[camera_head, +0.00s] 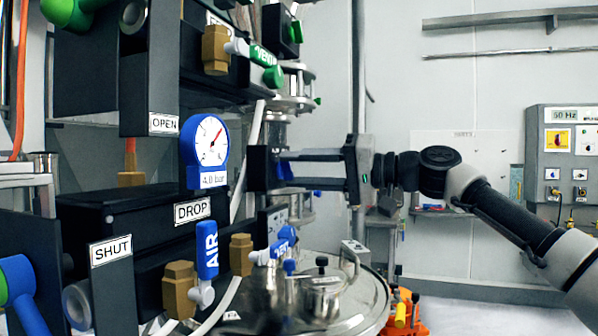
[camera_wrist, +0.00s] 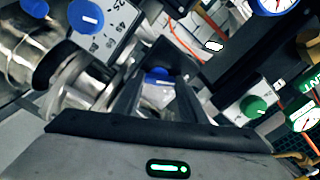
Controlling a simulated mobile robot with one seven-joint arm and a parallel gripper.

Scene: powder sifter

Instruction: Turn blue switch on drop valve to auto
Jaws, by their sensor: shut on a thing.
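My gripper (camera_head: 279,168) reaches in from the right in the head view, its two fingers pointing left at a small black box (camera_head: 257,168) beside the gauge. A blue switch (camera_head: 285,170) on that box shows partly between the fingers. In the wrist view the blue switch (camera_wrist: 157,76) lies between the fingertips of my gripper (camera_wrist: 160,84), with a pale plate below it. The jaws are shut on the switch. Its pointer and the auto mark cannot be read. A DROP label (camera_head: 193,211) is on the black housing left of and below the gripper.
A blue-rimmed gauge (camera_head: 206,148) stands close left of the gripper. Below are a blue AIR valve handle (camera_head: 207,250) and a steel vessel lid (camera_head: 345,300). A green knob (camera_wrist: 253,106) sits right of the fingers in the wrist view. Open room lies right of the machine.

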